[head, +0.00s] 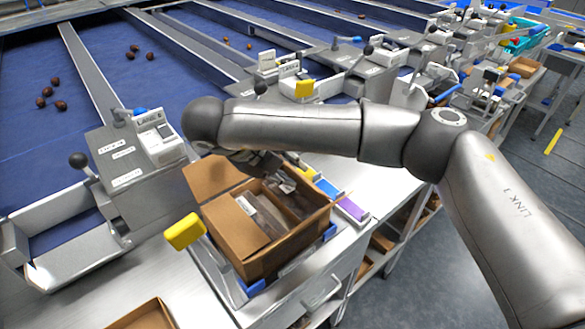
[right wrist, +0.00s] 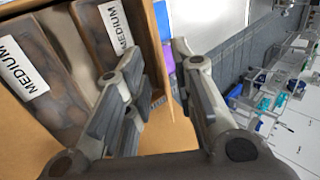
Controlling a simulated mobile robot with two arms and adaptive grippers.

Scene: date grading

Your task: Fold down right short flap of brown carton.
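The open brown carton (head: 290,245) stands on the metal bench, and its walls and a flap also show in the right wrist view (right wrist: 22,135). One flap (head: 208,178) stands up at its far left; another (head: 232,228) lies inward over the near-left part. Dark packs (head: 268,212) with white labels lie inside; the labels read MEDIUM in the right wrist view. My right gripper (head: 278,178) is at the carton's far edge, partly hidden by my arm. Its fingers (right wrist: 155,62) are spread, with a thin cardboard edge (right wrist: 170,85) showing between them. Contact is unclear. My left gripper is out of view.
A yellow block (head: 185,231) sits at the carton's left, and blue and purple blocks (head: 353,209) at its right. A labelled machine (head: 157,141) stands behind. Another brown box (head: 145,315) is at the near edge. Bare bench lies to the left.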

